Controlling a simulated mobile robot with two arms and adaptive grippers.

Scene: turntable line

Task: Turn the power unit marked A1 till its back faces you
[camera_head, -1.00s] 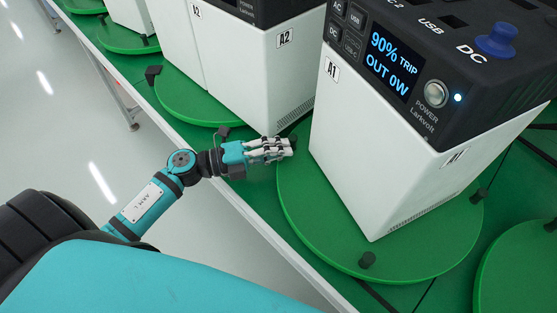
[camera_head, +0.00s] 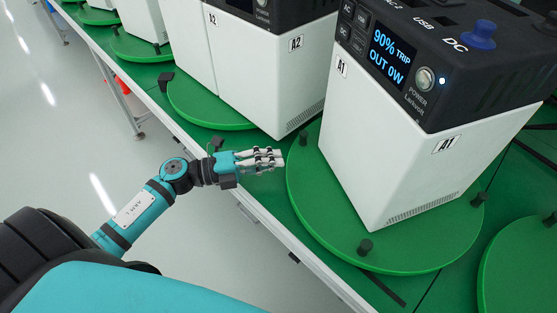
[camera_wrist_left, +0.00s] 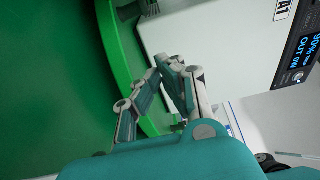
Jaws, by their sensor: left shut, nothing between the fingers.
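The power unit marked A1 (camera_head: 365,140) is a white box with a black top. It stands upright on a round green turntable (camera_head: 315,215). Its lit display (camera_head: 389,55) and power button are on the face toward me and to the left; a second A1 label is on the adjoining right face. My left gripper (camera_head: 283,158) is shut and empty, at the turntable's left rim, short of the unit. In the left wrist view, the closed fingers (camera_wrist_left: 165,65) point at the green rim (camera_wrist_left: 122,60) and the white unit (camera_wrist_left: 205,45). Contact with the rim is unclear.
Black pegs stand on the turntable, one at the near rim (camera_head: 364,248) and one at the right (camera_head: 478,199). Unit A2 (camera_head: 285,85) stands on its own turntable (camera_head: 200,110) behind left. Another turntable (camera_head: 525,270) is at lower right. Floor lies open at left.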

